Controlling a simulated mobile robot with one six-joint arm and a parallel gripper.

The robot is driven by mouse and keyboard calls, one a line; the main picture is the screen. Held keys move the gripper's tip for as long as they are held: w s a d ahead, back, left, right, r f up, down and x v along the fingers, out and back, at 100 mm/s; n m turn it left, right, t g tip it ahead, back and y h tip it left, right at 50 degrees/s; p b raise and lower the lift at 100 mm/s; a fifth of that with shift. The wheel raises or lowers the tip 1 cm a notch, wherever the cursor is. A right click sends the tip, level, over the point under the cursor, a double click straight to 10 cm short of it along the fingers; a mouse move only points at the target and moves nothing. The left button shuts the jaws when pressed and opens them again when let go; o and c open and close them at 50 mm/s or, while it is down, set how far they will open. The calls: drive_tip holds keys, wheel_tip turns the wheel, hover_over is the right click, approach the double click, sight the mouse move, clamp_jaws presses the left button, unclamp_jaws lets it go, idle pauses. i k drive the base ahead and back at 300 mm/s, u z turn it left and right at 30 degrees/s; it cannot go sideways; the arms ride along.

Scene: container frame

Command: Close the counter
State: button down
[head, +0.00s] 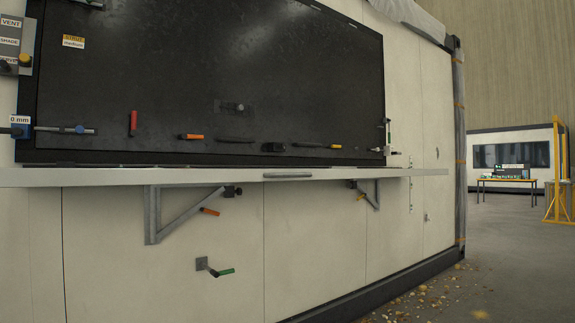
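The counter (230,178) is a long pale shelf that sticks out level from the white container wall, below a large dark panel (300,75). A grey handle (288,175) sits at the middle of its front edge. Two grey triangular brackets stand beneath it, the left one (153,218) and the right one (377,197). An orange-tipped lever (209,211) is by the left bracket and a yellow-tipped one (361,197) by the right. A green-tipped lever (226,272) is on the wall below. My gripper is not in view.
Several levers with coloured grips, including a red one (133,123), line the dark panel's lower part. Labelled controls (12,42) are at the far left. Debris (430,294) lies on the floor at right. A table (508,181) and yellow frame (558,175) stand farther back.

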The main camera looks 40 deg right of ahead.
sight(66, 175)
drive_tip(key=z, duration=0.05)
drive_tip(key=i, duration=0.9)
drive_tip(key=u, duration=0.05)
